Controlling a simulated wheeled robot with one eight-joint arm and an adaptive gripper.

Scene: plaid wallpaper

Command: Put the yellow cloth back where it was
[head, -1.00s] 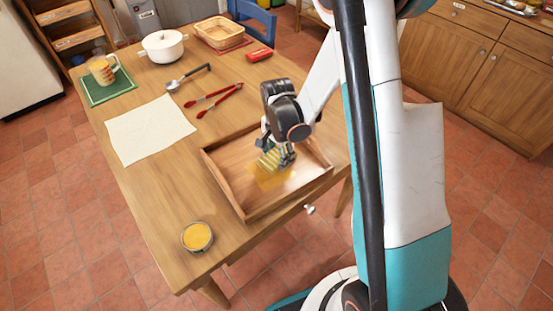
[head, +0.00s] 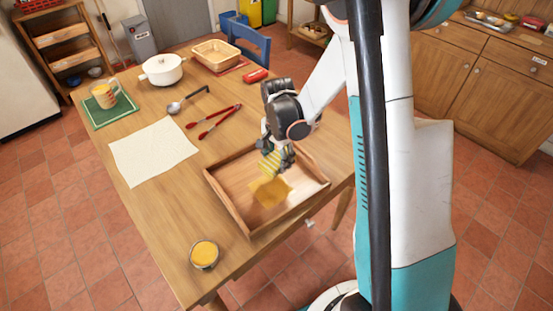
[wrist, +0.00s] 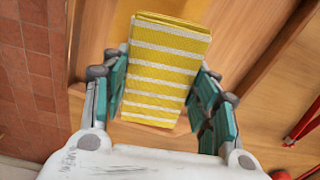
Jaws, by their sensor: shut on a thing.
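The yellow cloth with white stripes (head: 271,163) is folded into a block and held in my gripper (head: 277,154). In the wrist view the cloth (wrist: 165,75) sits between the two teal-padded fingers (wrist: 160,90), which are shut on it. It hangs over the wooden tray (head: 290,213), seemingly apart from its floor. An orange-yellow patch (head: 270,193), like a spill, lies on the tray floor below the cloth.
A cream mat (head: 152,152), a ladle (head: 176,106) and red tongs (head: 218,121) lie left of and behind the tray. A bowl of orange content (head: 204,254) stands near the front edge. A white pot (head: 162,70), basket (head: 216,53) and mug (head: 104,94) stand farther back.

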